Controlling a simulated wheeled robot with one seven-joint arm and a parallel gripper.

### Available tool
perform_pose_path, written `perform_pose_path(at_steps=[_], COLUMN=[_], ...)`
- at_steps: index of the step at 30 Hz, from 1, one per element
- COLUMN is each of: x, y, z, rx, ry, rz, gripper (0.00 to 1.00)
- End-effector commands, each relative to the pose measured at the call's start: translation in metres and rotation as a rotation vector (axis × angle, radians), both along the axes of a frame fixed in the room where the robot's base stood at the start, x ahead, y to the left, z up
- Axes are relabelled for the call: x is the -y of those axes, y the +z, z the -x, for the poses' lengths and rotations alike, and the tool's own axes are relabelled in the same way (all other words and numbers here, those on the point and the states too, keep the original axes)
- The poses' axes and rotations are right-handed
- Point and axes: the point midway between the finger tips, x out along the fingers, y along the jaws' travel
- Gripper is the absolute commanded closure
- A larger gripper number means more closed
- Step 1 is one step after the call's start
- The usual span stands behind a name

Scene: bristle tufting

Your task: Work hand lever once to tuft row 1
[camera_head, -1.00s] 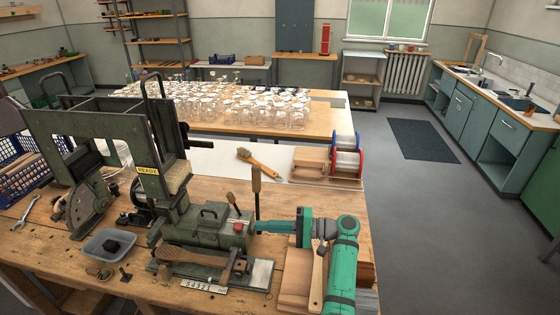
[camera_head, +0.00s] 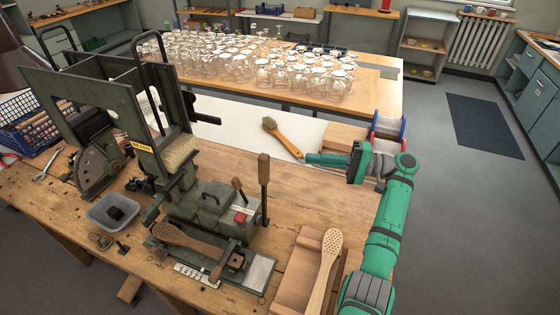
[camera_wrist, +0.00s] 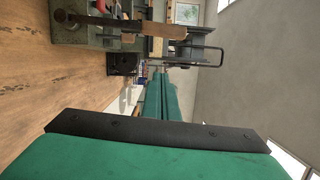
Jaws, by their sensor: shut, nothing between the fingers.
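The dark green tufting machine (camera_head: 210,205) stands on the wooden bench with a yellow READY plate (camera_head: 142,147). Its tall hand lever (camera_head: 263,172) with a wooden grip stands upright at the machine's right side. A shorter wooden-tipped lever (camera_head: 239,187) and a red button (camera_head: 240,218) are beside it. A wooden brush body (camera_head: 182,238) lies across the machine's front. My gripper (camera_head: 309,158) is shut and empty, right of and beyond the hand lever, apart from it. In the wrist view its green fingers (camera_wrist: 165,95) are together; a wooden handle (camera_wrist: 155,29) shows ahead.
A finished brush (camera_head: 281,137) lies on the white sheet just left of my gripper. A perforated wooden paddle (camera_head: 326,262) rests on a wooden tray (camera_head: 296,270) at front right. Red and blue-rimmed spools (camera_head: 388,125) stand behind my arm. A grey bin (camera_head: 112,210) sits left.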

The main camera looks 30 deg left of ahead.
Motion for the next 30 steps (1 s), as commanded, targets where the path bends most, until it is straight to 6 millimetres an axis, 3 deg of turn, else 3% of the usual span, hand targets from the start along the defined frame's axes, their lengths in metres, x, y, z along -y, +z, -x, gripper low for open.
perform_pose_path(at_steps=[8, 23, 30], x=[-0.014, -0.092, -0.085], y=[0.000, 0.001, 0.003], z=[0.007, 0.048, 0.072], rx=[0.001, 0.000, 0.000], ry=[0.005, 0.005, 0.002], rz=[0.000, 0.000, 0.000], gripper=[1.00, 1.00, 1.00])
